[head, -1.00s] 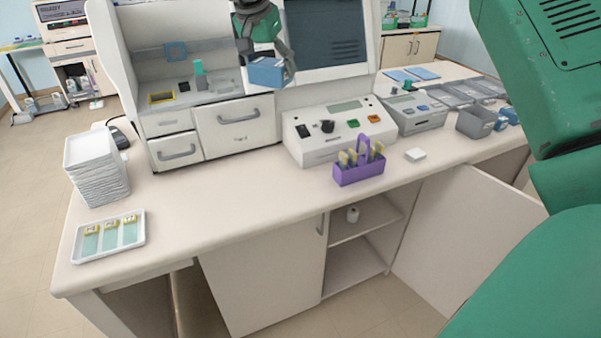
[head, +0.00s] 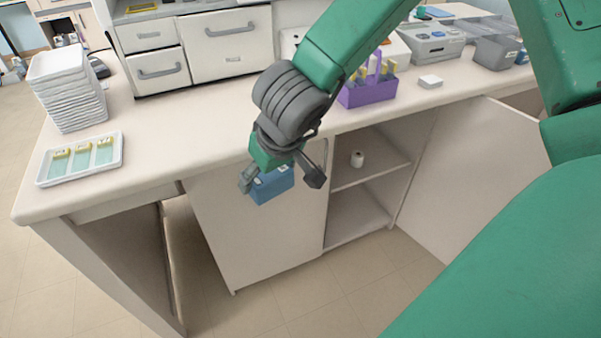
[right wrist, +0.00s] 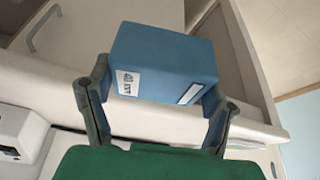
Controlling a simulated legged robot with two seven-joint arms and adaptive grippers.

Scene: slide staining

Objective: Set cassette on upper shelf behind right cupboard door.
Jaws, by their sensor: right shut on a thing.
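The cassette is a blue box (head: 272,186) with white labels. My right gripper (head: 283,180) is shut on it and holds it in front of the closed left cupboard door (head: 262,240), below the counter edge. In the right wrist view the cassette (right wrist: 165,60) sits between the two fingers of the gripper (right wrist: 155,105). The right cupboard door (head: 480,165) stands open to the right. My left gripper is out of view.
On the counter (head: 170,150) stand a purple rack (head: 368,93), a white block (head: 430,82), a slide tray (head: 52,180) and stacked white trays (head: 68,90). The lower shelf (head: 355,215) is empty where it shows. The upper shelf is clear right of the roll.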

